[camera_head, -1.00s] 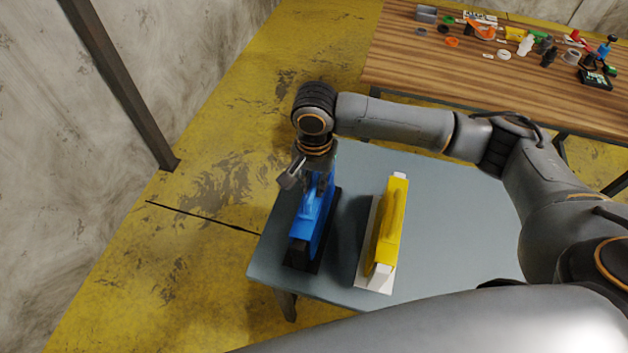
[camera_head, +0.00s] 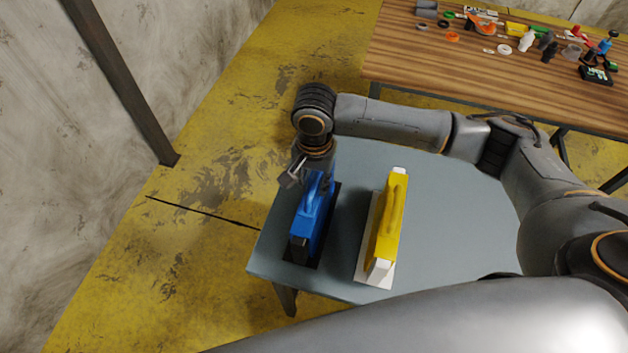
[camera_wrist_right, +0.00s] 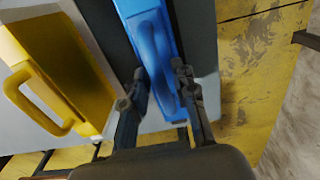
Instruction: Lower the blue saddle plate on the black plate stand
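The blue saddle plate (camera_head: 312,222) stands upright, handle up, on the dark base of the black plate stand (camera_head: 334,205) at the left of the grey table. In the right wrist view the blue plate (camera_wrist_right: 153,40) lies ahead between the fingers. My right gripper (camera_head: 312,180) is at the far end of the blue handle. In the wrist view its two fingers (camera_wrist_right: 158,84) are spread on either side of the handle, and a gap seems to show, so it looks open. My left gripper is not in view.
A yellow saddle plate (camera_head: 392,220) stands on a white stand (camera_head: 372,276) to the right of the blue one. The right part of the grey table (camera_head: 450,220) is clear. A wooden table (camera_head: 430,65) with several small parts stands behind.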

